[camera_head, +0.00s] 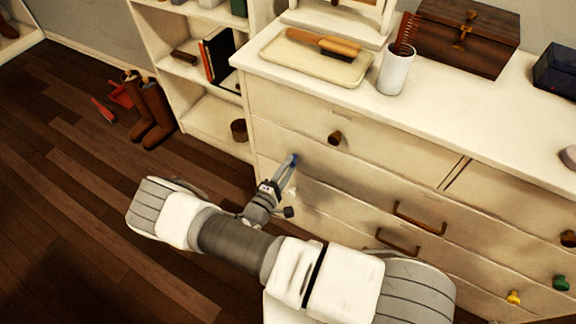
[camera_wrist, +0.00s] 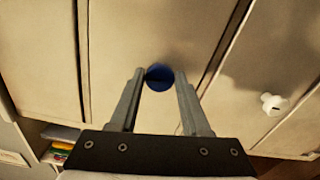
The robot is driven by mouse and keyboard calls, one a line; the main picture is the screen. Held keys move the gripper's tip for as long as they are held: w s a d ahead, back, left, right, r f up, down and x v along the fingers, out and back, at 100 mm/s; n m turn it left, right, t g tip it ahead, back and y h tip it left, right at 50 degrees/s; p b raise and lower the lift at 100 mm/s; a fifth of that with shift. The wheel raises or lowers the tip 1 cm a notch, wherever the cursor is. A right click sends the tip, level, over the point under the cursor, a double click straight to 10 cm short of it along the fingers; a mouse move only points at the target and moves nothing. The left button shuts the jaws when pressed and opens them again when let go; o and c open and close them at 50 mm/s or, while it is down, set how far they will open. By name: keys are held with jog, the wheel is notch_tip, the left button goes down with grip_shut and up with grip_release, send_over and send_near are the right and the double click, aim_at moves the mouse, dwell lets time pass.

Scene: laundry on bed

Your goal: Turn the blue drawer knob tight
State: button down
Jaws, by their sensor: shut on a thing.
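The blue drawer knob (camera_wrist: 159,77) sits on the cream drawer front, between the tips of my gripper (camera_wrist: 160,88) in the wrist view. The two fingers are on either side of the knob and closed on it. In the head view my gripper (camera_head: 290,162) reaches the left part of the dresser (camera_head: 300,100), and only a little of the blue knob (camera_head: 295,158) shows at the fingertips. How far the knob is turned cannot be told.
A white knob (camera_wrist: 271,103) is on the neighbouring drawer. A brown knob (camera_head: 335,138), brown bar handles (camera_head: 420,218), a yellow knob (camera_head: 514,297) and a green knob (camera_head: 561,283) are on other drawers. An open shelf (camera_head: 205,75) stands left of the dresser; boots (camera_head: 152,112) stand on the floor.

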jog(key=shift+m, duration=0.9)
jog(key=shift+c, duration=1.9)
grip_release()
jog(key=shift+p, duration=0.3)
jog(key=p+v, duration=0.2)
jog(key=v, duration=1.5)
jog(key=shift+s, duration=0.2)
jog(key=shift+a, duration=0.1)
